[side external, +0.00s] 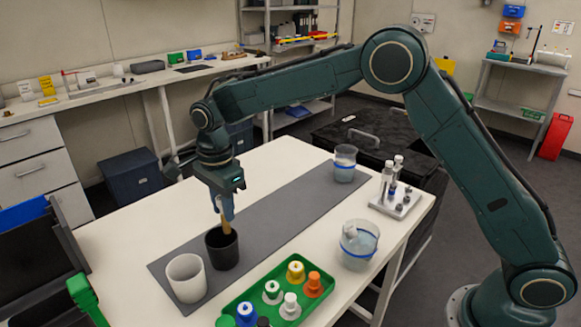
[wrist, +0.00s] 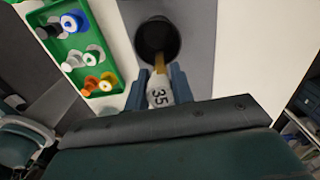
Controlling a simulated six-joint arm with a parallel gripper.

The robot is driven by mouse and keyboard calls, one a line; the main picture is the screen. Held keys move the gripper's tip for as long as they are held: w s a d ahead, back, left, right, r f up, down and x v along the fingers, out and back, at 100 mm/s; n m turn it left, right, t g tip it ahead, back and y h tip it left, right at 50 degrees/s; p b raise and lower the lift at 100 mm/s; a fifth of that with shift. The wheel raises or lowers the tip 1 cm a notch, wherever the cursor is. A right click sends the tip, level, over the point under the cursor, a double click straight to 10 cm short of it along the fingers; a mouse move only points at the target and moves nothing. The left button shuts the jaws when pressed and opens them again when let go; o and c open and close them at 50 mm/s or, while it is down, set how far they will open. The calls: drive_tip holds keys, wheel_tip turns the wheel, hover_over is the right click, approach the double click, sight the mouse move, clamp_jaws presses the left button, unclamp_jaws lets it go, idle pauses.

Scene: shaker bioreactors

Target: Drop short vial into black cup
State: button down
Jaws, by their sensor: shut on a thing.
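My gripper (side external: 224,208) is shut on a short vial (side external: 227,226) and holds it pointing down above the black cup (side external: 222,251). In the wrist view the vial (wrist: 159,92) is white with "35" on it and a tan end, and it sits between the two blue-grey fingers (wrist: 159,84). The tan end overlaps the near rim of the black cup (wrist: 157,40) in that view. I cannot tell whether the tip is below the rim. The cup stands upright on the grey mat, and its inside looks dark.
A white cup (side external: 186,278) stands just left of the black cup on the grey mat (side external: 290,205). A green tray (side external: 245,303) with several capped bottles is in front. Clear blue-banded beakers (side external: 358,245) (side external: 345,163) and a vial rack (side external: 396,205) stand to the right.

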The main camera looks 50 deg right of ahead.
sight(227, 233)
drive_tip(key=shift+f, duration=2.3)
drive_tip(key=c, duration=1.1)
unclamp_jaws()
wheel_tip(227, 233, up, 13)
drive_tip(key=shift+r, duration=0.45)
